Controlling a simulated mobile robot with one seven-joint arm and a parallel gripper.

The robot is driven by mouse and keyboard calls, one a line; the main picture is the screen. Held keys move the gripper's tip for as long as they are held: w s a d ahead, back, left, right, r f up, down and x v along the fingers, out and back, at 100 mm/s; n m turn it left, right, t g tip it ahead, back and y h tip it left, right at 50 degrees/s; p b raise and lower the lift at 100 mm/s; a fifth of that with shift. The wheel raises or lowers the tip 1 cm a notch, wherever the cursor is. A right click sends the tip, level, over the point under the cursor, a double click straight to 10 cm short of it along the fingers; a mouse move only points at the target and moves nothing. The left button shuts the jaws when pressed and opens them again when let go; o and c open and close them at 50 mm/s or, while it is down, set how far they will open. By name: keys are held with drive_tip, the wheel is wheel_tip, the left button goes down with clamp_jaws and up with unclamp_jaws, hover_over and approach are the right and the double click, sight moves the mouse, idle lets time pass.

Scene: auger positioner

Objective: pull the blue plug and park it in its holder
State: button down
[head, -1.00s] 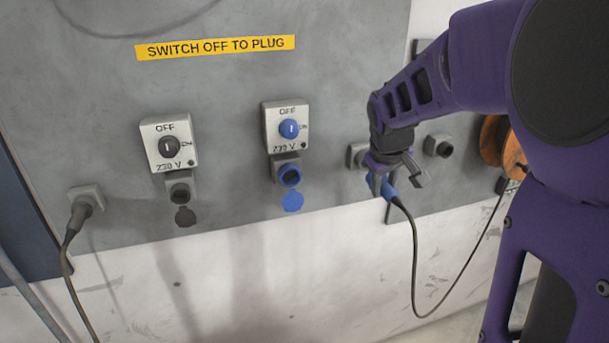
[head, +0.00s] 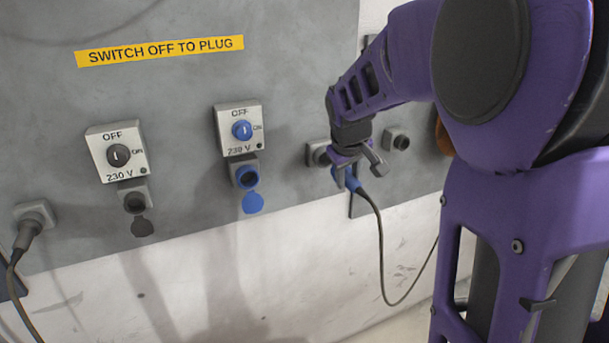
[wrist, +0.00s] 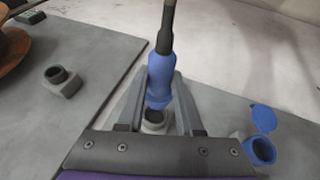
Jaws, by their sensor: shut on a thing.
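My gripper (head: 350,172) is shut on the blue plug (head: 353,184), whose dark cable hangs down from it. The wrist view shows the blue plug (wrist: 161,88) between the two grey fingers. Its front end lies over a grey round holder (wrist: 153,117); I cannot tell whether they touch. This grey holder (head: 318,152) is partly behind my gripper in the head view. The blue socket (head: 246,176) is empty, its blue lid (head: 253,202) hanging open. The blue switch (head: 242,131) above it has OFF printed over it.
A second grey holder (head: 397,140) is empty, right of my gripper. A dark switch (head: 118,155) and dark socket (head: 134,202) sit further left. A dark plug (head: 28,232) sits in a grey holder at far left. An orange reel (wrist: 10,45) shows at the wrist view's left.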

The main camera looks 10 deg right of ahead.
drive_tip(key=shift+w+a+p, duration=0.2)
drive_tip(key=shift+w, duration=0.45)
drive_tip(key=shift+w+a+p, duration=0.15)
drive_tip(key=shift+w+a, duration=0.1)
drive_tip(key=shift+w, duration=0.4)
drive_tip(key=shift+w+a+p, duration=0.2)
drive_tip(key=shift+w, duration=0.45)
drive_tip(key=shift+w, duration=0.1)
idle(0.4)
drive_tip(key=shift+w+a, duration=0.15)
drive_tip(key=shift+w, duration=0.2)
drive_tip(key=shift+w+a+p, duration=0.25)
drive_tip(key=shift+w+p, duration=0.05)
drive_tip(key=shift+w, duration=0.35)
drive_tip(key=shift+w+a+p, duration=0.2)
drive_tip(key=shift+w+p, duration=0.1)
drive_tip(key=shift+w, duration=0.3)
drive_tip(key=shift+c, duration=2.4)
unclamp_jaws()
drive_tip(key=v, duration=1.7)
drive_tip(key=shift+s+r, duration=0.15)
drive_tip(key=shift+r, duration=0.1)
